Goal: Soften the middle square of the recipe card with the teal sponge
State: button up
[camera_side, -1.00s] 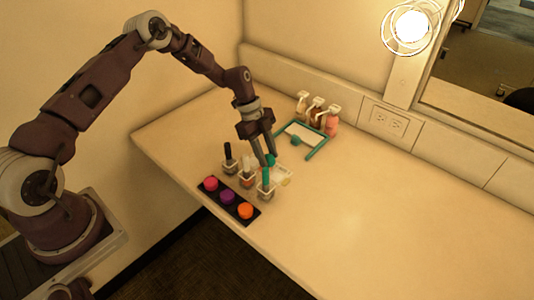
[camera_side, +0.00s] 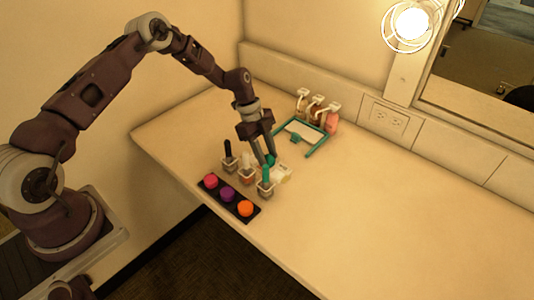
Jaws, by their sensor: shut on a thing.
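My gripper (camera_side: 268,158) points down over the pots near the table's left front, shut on the teal sponge (camera_side: 271,159), which is small and partly hidden by the fingers. The pale recipe card (camera_side: 286,171) lies just right of and below the fingertips, partly covered by the gripper and the pots. Its squares are too small to tell apart. I cannot tell whether the sponge touches the card.
Clear pots with a black handle (camera_side: 228,150), a white one (camera_side: 246,162) and a teal one (camera_side: 266,174) stand close in front. A dark palette (camera_side: 214,196) holds pink, purple and orange discs. A teal frame (camera_side: 318,147) and bottles (camera_side: 332,122) stand behind. The right tabletop is clear.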

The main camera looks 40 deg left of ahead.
aim_at(259, 170)
jog(key=shift+s, duration=1.8)
jog(key=shift+w+a, duration=0.15)
jog(key=shift+w, duration=2.1)
jog(key=shift+s, duration=2.3)
jog(key=shift+w, duration=1.95)
jog(key=shift+s, duration=1.95)
notch_tip(259, 170, up, 7)
jog(key=shift+w, duration=0.1)
